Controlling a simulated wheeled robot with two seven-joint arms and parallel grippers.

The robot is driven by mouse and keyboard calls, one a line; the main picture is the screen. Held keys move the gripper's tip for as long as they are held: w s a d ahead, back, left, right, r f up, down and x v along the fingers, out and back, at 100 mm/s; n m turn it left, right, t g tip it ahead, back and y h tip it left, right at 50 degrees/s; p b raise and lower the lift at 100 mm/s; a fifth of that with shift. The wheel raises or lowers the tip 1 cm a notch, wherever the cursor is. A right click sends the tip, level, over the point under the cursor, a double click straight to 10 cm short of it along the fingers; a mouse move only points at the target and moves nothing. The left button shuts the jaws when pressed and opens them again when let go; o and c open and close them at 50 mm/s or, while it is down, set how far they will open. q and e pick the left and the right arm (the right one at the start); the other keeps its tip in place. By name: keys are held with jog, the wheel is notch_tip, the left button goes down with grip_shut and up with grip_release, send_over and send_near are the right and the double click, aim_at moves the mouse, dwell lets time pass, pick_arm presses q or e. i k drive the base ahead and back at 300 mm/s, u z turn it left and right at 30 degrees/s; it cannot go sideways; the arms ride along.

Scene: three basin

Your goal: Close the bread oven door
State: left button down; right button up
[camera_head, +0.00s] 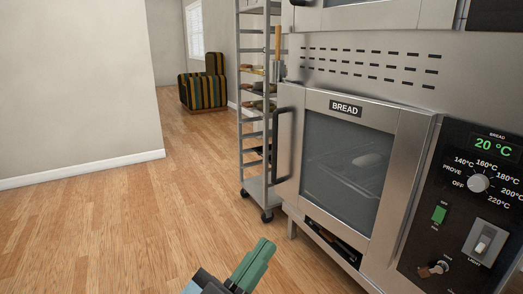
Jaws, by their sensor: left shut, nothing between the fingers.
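The bread oven door (388,190) is a steel frame around a dark glass window, with a BREAD label at the top. It stands upright at or near the oven front; I cannot tell whether a small gap is left. Its dark vertical bar handle (283,145) is on the left side. Through the glass a pale loaf-like shape shows on a rack. My left gripper (262,247) has green fingers, shut and empty, at the bottom centre. It is below and left of the door, apart from the handle. My right gripper is not in view.
The control panel (462,215) with knob, switches and a 20 °C display is right of the door. A metal rack trolley (243,130) with trays stands just left of the oven. A striped armchair (203,90) is far back. The wooden floor (130,220) at left is clear.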

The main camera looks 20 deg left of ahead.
aim_at(413, 129)
jog(key=u, duration=0.65)
jog(key=i, duration=0.55)
jog(key=u, duration=0.6)
jog(key=i, duration=0.75)
jog(key=z, duration=0.8)
jog(key=i, duration=0.4)
jog(key=z, duration=0.45)
